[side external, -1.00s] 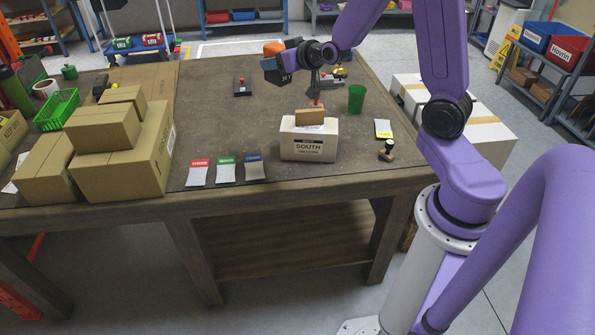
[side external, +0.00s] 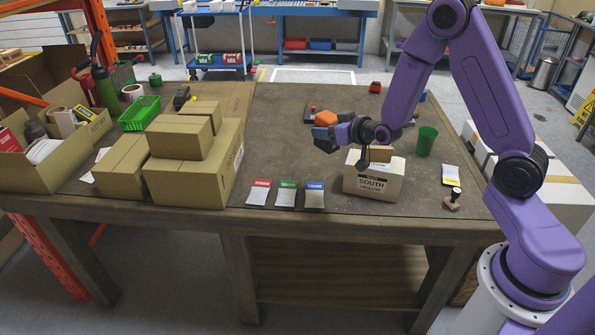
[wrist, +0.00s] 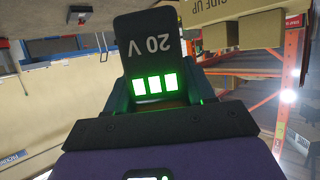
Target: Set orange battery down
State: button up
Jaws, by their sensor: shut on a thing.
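The orange battery (side external: 327,118) shows as an orange cap over a dark body in the side view. In the wrist view the battery (wrist: 150,50) is a black block marked "20 V" upside down, with three lit green bars. My gripper (side external: 323,137) is shut on it. The gripper jaws (wrist: 160,100) flank the battery in the wrist view. The jaw tips are small and dark in the side view. A gap below the battery is hard to judge.
The SOUTH box (side external: 372,183) stands close by on the right, with a green cup (side external: 426,141) beyond it. Three tagged cards (side external: 286,194) lie in front. Stacked cartons (side external: 190,165) stand left. The mat (side external: 270,125) is clear behind the cards.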

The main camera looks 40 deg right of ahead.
notch_tip(320, 180, down, 2)
jog(key=shift+w+a+f, duration=0.1)
jog(key=shift+w+a, duration=0.05)
jog(key=shift+w+d+f, duration=0.2)
jog(key=shift+w+f, duration=1.95)
jog(key=shift+w, duration=0.15)
jog(key=shift+w+d+f, duration=0.2)
jog(key=shift+w+f, duration=1.9)
jog(key=shift+w, duration=0.15)
jog(key=shift+w+d+f, duration=0.2)
jog(key=shift+w+f, duration=1.95)
jog(key=shift+w, duration=0.15)
jog(key=shift+f, duration=0.2)
jog(key=shift+f, duration=0.2)
